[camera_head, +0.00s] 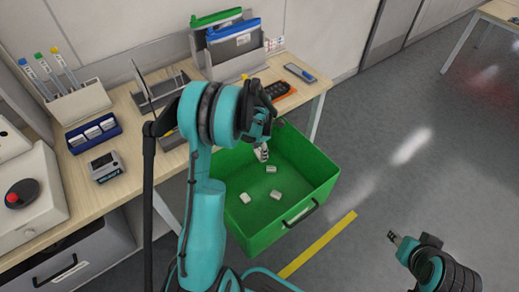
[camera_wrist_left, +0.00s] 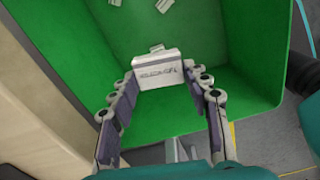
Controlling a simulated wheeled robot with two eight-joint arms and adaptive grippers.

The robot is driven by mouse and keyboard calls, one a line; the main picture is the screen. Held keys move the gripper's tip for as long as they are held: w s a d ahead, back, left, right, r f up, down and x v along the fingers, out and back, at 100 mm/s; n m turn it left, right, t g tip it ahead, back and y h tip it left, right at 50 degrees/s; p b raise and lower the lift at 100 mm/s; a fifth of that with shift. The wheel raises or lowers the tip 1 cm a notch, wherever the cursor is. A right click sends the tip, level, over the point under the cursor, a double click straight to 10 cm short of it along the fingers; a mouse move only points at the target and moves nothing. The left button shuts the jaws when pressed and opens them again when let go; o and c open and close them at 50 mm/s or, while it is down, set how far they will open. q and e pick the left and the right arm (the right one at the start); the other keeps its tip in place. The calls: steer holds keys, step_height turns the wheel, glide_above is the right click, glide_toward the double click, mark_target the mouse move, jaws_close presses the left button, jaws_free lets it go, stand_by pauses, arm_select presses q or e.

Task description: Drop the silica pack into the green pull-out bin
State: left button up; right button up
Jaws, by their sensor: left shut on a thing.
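The green pull-out bin (camera_head: 312,207) is pulled out beside the table, its open top facing up. My left gripper (camera_head: 262,146) is over the bin, pointing down into it. In the left wrist view the left gripper (camera_wrist_left: 160,78) is shut on the silica pack (camera_wrist_left: 158,71), a small white block with dark print, held between its fingertips. The green bin wall and floor (camera_wrist_left: 200,35) lie behind it. My right gripper (camera_head: 394,239) is at the lower right, away from the bin; its finger opening is too small to tell.
Several white packs (camera_head: 276,195) lie on the bin floor. The wooden table (camera_head: 140,185) holds a pen holder (camera_head: 80,103), a blue tray (camera_head: 93,133), a small grey device (camera_head: 105,167) and a file rack (camera_head: 230,60). A yellow floor line (camera_head: 318,246) runs beside the bin; the floor right is clear.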

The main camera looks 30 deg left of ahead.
mark_target(259, 153)
arm_select(q)
steer(key=shift+f+b, duration=0.6)
steer(key=shift+f, duration=0.8)
steer(key=o, duration=0.9)
steer(key=shift+o, duration=0.2)
steer(key=shift+r, duration=0.1)
step_height(259, 153, up, 12)
